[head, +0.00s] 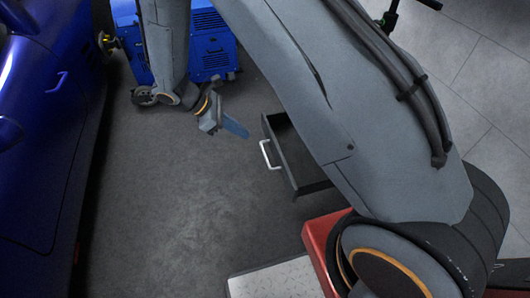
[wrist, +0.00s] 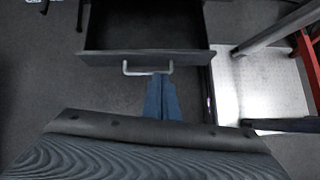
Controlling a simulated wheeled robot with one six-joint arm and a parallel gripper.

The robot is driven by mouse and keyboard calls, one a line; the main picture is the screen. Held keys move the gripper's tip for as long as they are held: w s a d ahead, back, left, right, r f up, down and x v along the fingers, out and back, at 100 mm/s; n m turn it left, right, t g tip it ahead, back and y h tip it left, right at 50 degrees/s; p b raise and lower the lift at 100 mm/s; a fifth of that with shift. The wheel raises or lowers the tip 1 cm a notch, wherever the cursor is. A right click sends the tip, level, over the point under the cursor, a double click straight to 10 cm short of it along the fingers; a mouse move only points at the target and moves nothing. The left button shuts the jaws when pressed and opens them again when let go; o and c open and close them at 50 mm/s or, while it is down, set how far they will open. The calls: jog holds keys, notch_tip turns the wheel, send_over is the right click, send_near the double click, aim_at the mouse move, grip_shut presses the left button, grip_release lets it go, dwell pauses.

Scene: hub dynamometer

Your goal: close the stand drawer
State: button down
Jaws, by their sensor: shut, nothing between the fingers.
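The stand drawer (head: 297,168) is dark grey and pulled out, its inside showing. Its pale bar handle (head: 264,154) is on the front face, toward the left in the head view. The wrist view shows the drawer front (wrist: 180,56) and the handle (wrist: 147,69) just beyond my fingertips. My gripper (head: 237,128) has blue fingers and is shut and empty, a little left of the drawer front in the head view. In the wrist view the fingertips (wrist: 160,78) overlap the handle's right end; I cannot tell whether they touch it. My arm hides much of the stand.
A blue car (head: 50,130) stands along the left. A blue wheeled cabinet (head: 210,40) is at the back. A light metal plate (wrist: 262,85) lies right of the drawer in the wrist view. The grey floor (head: 170,200) before the drawer is clear.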

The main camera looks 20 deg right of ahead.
notch_tip(320, 180, down, 5)
jog(key=w+a+n+h+b, duration=0.1)
jog(key=w+a+n+b, duration=0.1)
send_near(275, 148)
notch_tip(275, 148, down, 3)
jog(key=d, duration=0.1)
jog(key=s+d, duration=0.1)
jog(key=shift+d+f+t, duration=0.25)
jog(key=shift+d+t, duration=0.1)
jog(key=shift+t, duration=0.05)
jog(key=shift+d, duration=0.55)
